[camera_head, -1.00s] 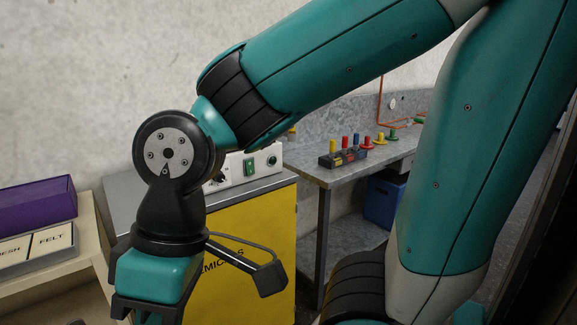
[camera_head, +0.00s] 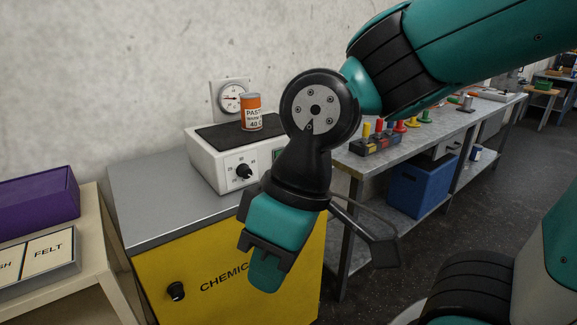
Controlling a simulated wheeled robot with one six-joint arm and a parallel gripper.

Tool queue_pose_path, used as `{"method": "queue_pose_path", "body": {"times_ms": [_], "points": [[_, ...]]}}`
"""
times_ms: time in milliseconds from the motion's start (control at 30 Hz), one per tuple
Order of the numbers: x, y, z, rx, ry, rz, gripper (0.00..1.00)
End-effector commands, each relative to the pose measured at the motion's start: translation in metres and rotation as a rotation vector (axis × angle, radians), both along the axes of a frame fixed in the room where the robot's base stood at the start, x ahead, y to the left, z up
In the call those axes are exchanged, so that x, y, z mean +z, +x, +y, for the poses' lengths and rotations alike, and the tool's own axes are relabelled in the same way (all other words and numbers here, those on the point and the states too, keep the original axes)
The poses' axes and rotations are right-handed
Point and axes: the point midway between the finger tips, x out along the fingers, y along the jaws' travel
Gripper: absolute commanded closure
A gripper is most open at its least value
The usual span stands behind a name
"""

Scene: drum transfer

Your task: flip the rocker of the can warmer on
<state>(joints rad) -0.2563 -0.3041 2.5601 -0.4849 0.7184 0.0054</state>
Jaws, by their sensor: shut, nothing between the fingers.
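The can warmer (camera_head: 212,167) is a white box with a dark top plate, standing on the grey top of a yellow cabinet. A black dial (camera_head: 243,171) is on its front. The green rocker (camera_head: 278,153) shows only as a sliver at the right of the front; my wrist hides the rest, so its position cannot be told. An orange and white paste can (camera_head: 251,113) stands upright on the plate. My gripper (camera_head: 265,275) points down in front of the yellow cabinet, below and in front of the warmer. It is shut and empty, apart from the rocker.
A round gauge (camera_head: 232,98) is on the wall behind the warmer. The yellow cabinet (camera_head: 215,275) has a black knob. A shelf with a purple box (camera_head: 38,203) stands left. A workbench (camera_head: 400,150) with coloured pegs and a blue bin (camera_head: 422,187) stands right.

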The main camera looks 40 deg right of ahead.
Motion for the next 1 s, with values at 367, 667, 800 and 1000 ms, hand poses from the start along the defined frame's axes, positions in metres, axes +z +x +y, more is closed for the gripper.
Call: {"method": "queue_pose_path", "body": {"times_ms": [367,667,800,1000], "points": [[-0.035,0.166,-0.076,-0.962,0.489,-0.043,1.00],[-0.059,0.225,-0.244,-1.766,0.916,-0.202,1.00],[-0.062,0.224,-0.270,-1.870,0.977,-0.240,1.00],[-0.062,0.224,-0.271,-1.874,0.980,-0.244,1.00]]}}
